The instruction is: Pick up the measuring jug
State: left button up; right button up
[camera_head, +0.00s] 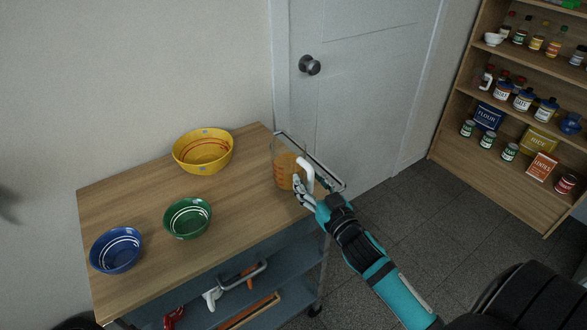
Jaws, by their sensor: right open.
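The measuring jug (284,168) is clear with orange-brown markings and a white handle (307,171) on its right side. It stands upright near the right end of the wooden cart top (235,200). My right gripper (309,182) is open at the handle, with one pale finger in front of the jug's lower side. The other finger is partly hidden, and I cannot tell whether either touches the handle. My left gripper is not in view.
A yellow bowl (203,151), a green bowl (188,218) and a blue bowl (116,249) stand on the cart left of the jug. A metal rail (328,174) runs along its right end. A door (360,95) is behind; a stocked shelf (452,148) is at right.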

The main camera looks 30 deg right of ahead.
jog(key=shift+c, duration=0.3)
grip_shut()
dwell(0.4)
